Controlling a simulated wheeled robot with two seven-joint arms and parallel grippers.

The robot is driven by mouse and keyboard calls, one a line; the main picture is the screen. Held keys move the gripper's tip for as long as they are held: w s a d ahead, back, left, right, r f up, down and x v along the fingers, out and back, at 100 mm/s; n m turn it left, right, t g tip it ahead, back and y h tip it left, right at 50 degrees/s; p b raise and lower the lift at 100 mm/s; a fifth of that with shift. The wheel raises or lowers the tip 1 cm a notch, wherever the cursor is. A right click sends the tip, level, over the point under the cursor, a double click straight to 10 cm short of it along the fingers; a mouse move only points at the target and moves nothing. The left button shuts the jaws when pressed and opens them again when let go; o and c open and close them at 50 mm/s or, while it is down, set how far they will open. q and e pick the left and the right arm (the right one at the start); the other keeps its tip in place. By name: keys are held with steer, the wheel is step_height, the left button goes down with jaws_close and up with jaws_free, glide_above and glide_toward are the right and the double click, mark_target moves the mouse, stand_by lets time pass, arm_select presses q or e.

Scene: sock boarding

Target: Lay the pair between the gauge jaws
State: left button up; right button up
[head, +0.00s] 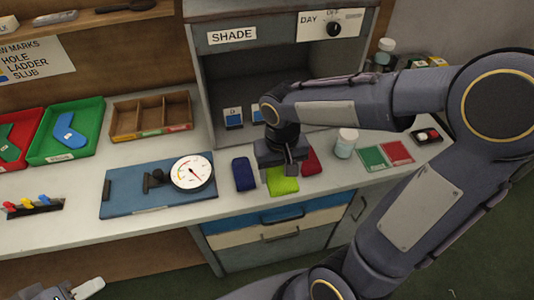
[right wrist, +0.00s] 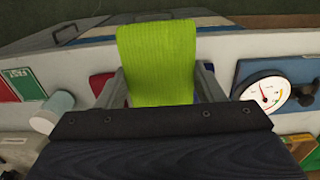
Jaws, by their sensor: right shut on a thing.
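The lime green ribbed sock pair (head: 284,184) is between the fingers of my right gripper (head: 283,162), which is shut on it over the front of the counter. The right wrist view shows the green pair (right wrist: 158,62) between both fingers (right wrist: 165,88). The gauge is a blue board (head: 130,206) with a round white dial (head: 192,173). Its dark jaws, a post at the left (head: 106,189) and a block beside the dial (head: 153,181), have an empty gap between them. My left gripper (head: 75,291) is partly in view at the bottom left; its opening is unclear.
A dark blue pair (head: 244,174) and a red pair (head: 311,162) lie on either side of the green one. A white jar (head: 345,143) stands at the right. Red and green trays (head: 65,154), a wooden divided box (head: 150,116) and a colored-peg rack (head: 33,208) surround the gauge.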

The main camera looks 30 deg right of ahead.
steer(key=w+d+f, duration=0.1)
steer(key=w+f, duration=0.2)
steer(key=w+d+f+p, duration=0.1)
steer(key=w+d+f, duration=0.1)
steer(key=w, duration=0.2)
steer(key=w+d+f, duration=0.2)
steer(key=w+f, duration=0.1)
steer(key=shift+w+d+f+p, duration=0.1)
steer(key=shift+w+f+p, duration=0.2)
steer(key=shift+w+p, duration=0.1)
steer(key=shift+w+d+f, duration=0.15)
steer(key=shift+w+f, duration=0.15)
steer(key=shift+f, duration=0.15)
step_height(320, 180, down, 3)
steer(key=shift+f, duration=0.2)
steer(key=o, duration=1)
steer(key=shift+r, duration=0.1)
steer(key=shift+c, duration=0.2)
